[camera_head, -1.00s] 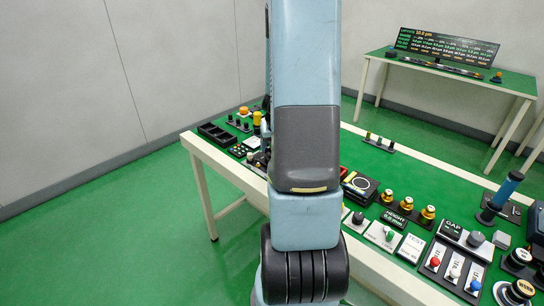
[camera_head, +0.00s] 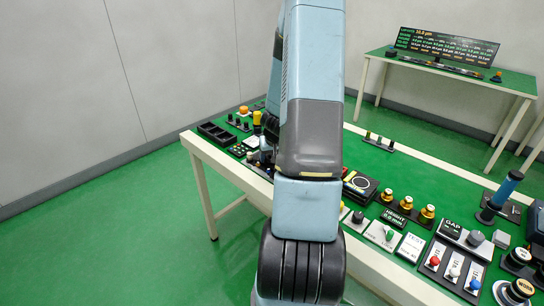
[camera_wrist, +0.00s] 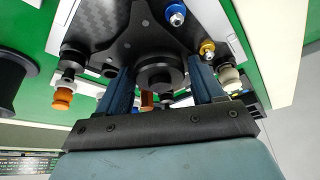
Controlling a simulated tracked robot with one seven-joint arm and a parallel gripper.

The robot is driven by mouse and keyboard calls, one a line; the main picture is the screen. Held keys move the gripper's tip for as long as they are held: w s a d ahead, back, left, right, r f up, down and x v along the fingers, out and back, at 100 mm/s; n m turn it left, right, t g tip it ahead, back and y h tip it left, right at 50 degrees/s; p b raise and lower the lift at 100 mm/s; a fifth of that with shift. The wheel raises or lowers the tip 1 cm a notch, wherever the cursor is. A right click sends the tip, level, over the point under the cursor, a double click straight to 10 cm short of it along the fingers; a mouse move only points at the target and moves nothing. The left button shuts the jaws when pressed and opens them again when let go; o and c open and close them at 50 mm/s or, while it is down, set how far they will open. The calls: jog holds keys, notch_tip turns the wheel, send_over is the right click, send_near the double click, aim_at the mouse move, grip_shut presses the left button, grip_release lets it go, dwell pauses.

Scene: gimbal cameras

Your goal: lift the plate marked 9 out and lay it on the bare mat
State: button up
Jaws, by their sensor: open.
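In the wrist view my gripper (camera_wrist: 160,70) is open, with its two blue fingers apart. A black round knob-like part (camera_wrist: 158,62) on a dark carbon-patterned panel (camera_wrist: 110,25) shows between and beyond the fingers; I cannot tell whether they touch it. A small orange-brown piece (camera_wrist: 147,99) also shows between the fingers. In the head view my arm hides the gripper and part of the table. No plate with a readable 9 shows in either view. I cannot pick out the bare mat with certainty.
A black compartment tray (camera_head: 216,133) stands at the table's left end. Right of my arm are a black pad with a ringed disc (camera_head: 362,182), brass knobs (camera_head: 407,202), switch panels (camera_head: 455,271) and a blue-handled lever (camera_head: 504,190). A second table (camera_head: 470,80) stands behind.

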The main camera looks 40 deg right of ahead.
jog(key=shift+c, duration=0.5)
jog(key=c, duration=0.9)
jog(key=shift+r, duration=4.5)
jog(key=s+a, duration=0.2)
jog(key=a, duration=1.2)
jog(key=s+a, duration=0.2)
jog(key=a, duration=1.1)
jog(key=shift+a, duration=0.4)
